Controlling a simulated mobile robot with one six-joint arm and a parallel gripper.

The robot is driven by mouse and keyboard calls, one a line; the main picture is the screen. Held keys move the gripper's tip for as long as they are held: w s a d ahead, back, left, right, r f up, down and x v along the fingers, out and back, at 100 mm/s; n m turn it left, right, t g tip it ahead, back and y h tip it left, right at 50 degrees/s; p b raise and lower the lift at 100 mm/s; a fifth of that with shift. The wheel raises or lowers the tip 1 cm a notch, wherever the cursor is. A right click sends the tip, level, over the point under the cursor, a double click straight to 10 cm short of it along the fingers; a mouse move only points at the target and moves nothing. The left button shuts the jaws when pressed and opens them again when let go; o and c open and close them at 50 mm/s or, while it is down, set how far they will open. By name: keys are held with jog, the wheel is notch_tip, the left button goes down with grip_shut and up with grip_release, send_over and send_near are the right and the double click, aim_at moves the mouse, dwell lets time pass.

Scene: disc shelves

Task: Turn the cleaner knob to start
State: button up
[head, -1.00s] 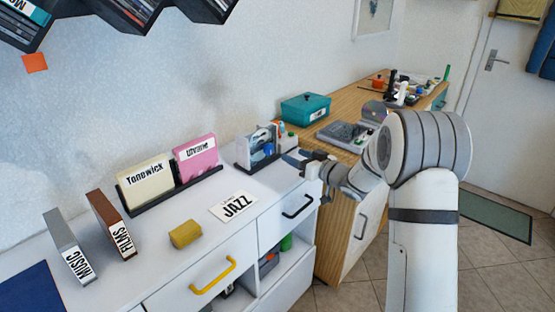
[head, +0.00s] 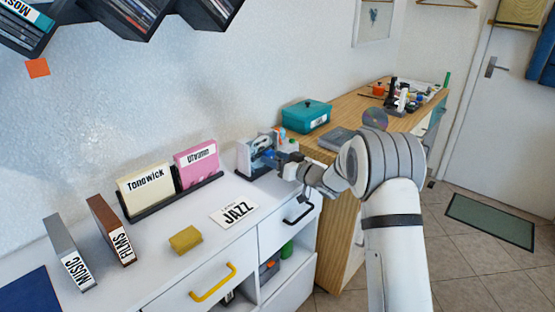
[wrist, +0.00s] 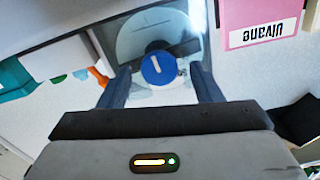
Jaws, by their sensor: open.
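The cleaner (head: 256,154) is a small pale machine at the right end of the white cabinet top, against the wall. Its blue round knob (wrist: 158,69) with a white mark shows in the wrist view, in front of a disc-shaped part. My gripper (head: 275,156) is at the front of the cleaner in the head view. In the wrist view my gripper (wrist: 160,88) is open, with one dark finger on each side of the knob. I cannot tell whether the fingers touch the knob. The gripper partly hides the cleaner in the head view.
A pink box (head: 197,164) and a cream box (head: 147,190) stand in a black holder left of the cleaner. A JAZZ card (head: 234,212) and a yellow block (head: 185,239) lie on the cabinet top. A teal box (head: 306,115) stands on the wooden counter behind.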

jog(key=shift+c, duration=0.5)
jog(key=c, duration=0.9)
